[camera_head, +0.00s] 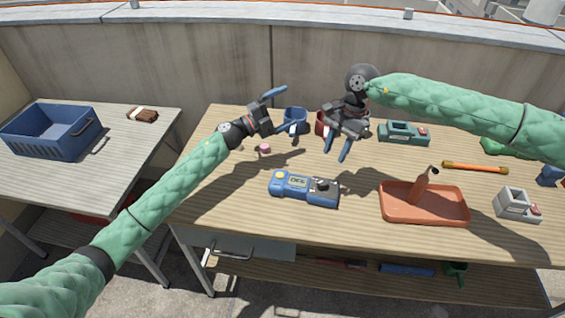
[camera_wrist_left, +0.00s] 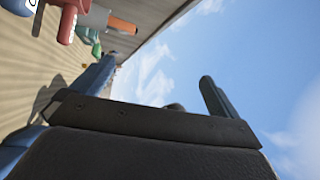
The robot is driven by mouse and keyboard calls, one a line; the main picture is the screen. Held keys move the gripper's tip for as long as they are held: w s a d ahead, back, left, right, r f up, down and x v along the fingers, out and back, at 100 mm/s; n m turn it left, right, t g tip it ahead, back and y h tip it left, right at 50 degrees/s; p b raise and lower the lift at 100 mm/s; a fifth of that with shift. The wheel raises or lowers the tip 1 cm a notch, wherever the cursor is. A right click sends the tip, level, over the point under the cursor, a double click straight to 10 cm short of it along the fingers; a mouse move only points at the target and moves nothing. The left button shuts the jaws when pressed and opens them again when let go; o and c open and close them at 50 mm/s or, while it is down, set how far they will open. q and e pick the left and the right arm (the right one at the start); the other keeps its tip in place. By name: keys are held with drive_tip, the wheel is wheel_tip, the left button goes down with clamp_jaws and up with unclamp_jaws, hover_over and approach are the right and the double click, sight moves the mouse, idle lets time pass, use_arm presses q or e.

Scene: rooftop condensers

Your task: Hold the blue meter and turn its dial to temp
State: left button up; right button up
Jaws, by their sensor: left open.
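The blue meter (camera_head: 291,193) lies flat on the wooden table, with a small display, a yellow button at its left end and a dark dial (camera_head: 321,186) toward its right end. I cannot read the dial's setting. My left gripper (camera_head: 295,108) is open and empty, above the table behind and left of the meter. Its fingers show in the left wrist view (camera_wrist_left: 160,90), spread apart toward sky and wall. My right gripper (camera_head: 337,150) is above the table, behind and right of the meter, pointing down. Its fingertips look apart with nothing between them.
An orange-red tray (camera_head: 440,220) holding a reddish bottle (camera_head: 421,187) is right of the meter. A blue crate (camera_head: 52,142) stands on the left table.

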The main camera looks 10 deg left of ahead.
use_arm(q)
drive_tip(key=w+a+r+m+g, duration=0.2)
drive_tip(key=w+a+r, duration=0.2)
drive_tip(key=w, duration=0.1)
drive_tip(key=s+d+m+g+y, duration=0.1)
drive_tip(key=s+d+m+g, duration=0.45)
drive_tip(key=m, duration=0.35)
drive_tip(key=m+g+y, duration=0.5)
drive_tip(key=m+y, duration=0.6)
drive_tip(key=m, duration=0.3)
hover_over(282, 178)
drive_tip(key=w+d, duration=0.3)
drive_tip(key=d, duration=0.1)
drive_tip(key=f, duration=1)
drive_tip(key=shift+s, duration=0.2)
drive_tip(key=a+m+y, duration=0.1)
drive_tip(key=s+a+f+m+y, duration=0.1)
drive_tip(key=s+a+y, duration=0.1)
drive_tip(key=shift+f+m+y, duration=0.25)
drive_tip(key=shift+m+y, duration=0.05)
drive_tip(key=shift+m, duration=0.1)
drive_tip(key=shift+s+a+f+m+t+y, duration=0.1)
drive_tip(key=shift+s+a+m+t+y, duration=0.15)
drive_tip(key=shift+a+m+t+y, duration=0.2)
drive_tip(key=shift+f, duration=3.9)
drive_tip(key=shift+c, duration=0.4)
